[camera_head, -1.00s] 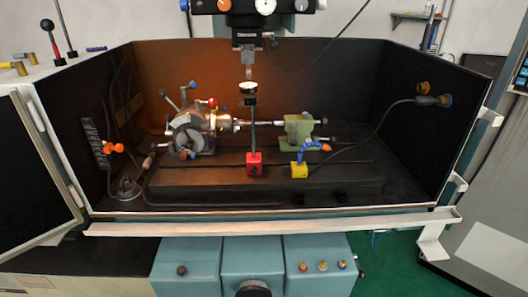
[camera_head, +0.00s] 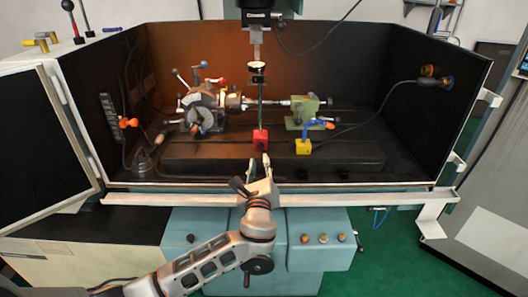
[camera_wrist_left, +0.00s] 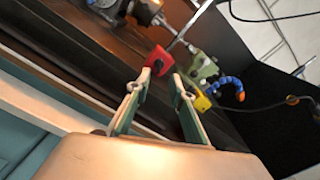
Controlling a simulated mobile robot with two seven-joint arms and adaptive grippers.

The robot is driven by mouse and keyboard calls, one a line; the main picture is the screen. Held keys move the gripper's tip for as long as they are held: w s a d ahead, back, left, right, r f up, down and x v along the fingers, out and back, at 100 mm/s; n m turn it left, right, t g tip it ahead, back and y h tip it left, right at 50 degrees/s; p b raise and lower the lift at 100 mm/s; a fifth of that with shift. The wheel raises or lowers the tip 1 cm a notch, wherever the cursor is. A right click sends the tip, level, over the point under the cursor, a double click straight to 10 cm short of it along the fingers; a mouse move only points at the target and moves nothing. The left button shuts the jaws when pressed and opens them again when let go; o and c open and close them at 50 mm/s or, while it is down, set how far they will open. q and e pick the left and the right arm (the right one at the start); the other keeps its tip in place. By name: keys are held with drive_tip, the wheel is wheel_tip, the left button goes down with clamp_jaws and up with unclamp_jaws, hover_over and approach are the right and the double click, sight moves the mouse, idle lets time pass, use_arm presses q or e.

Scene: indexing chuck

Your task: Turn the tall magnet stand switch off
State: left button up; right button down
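The tall magnet stand has a red base (camera_head: 260,139) on the machine table, with a thin upright rod and a dial gauge (camera_head: 257,68) at its top. The red base also shows in the left wrist view (camera_wrist_left: 158,60), just beyond the fingertips. The switch on it is too small to make out clearly. My left gripper (camera_head: 263,165) is in front of the red base, near the enclosure's front edge. In the left wrist view my left gripper (camera_wrist_left: 162,78) has its fingers apart with nothing between them. My right gripper is not in view.
A yellow base (camera_head: 303,146) with a blue jointed arm stands right of the red base. The indexing chuck (camera_head: 202,110) is at left and a green tailstock (camera_head: 303,112) at right. A white front rail (camera_head: 350,199) crosses below. The table front is mostly clear.

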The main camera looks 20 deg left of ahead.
sight(260, 148)
use_arm(q)
drive_tip(key=x, duration=0.7)
drive_tip(key=shift+w+a+f+b, duration=0.1)
drive_tip(key=shift+w+b, duration=0.2)
drive_tip(key=shift+b, duration=0.1)
drive_tip(key=shift+c, duration=0.3)
clamp_jaws()
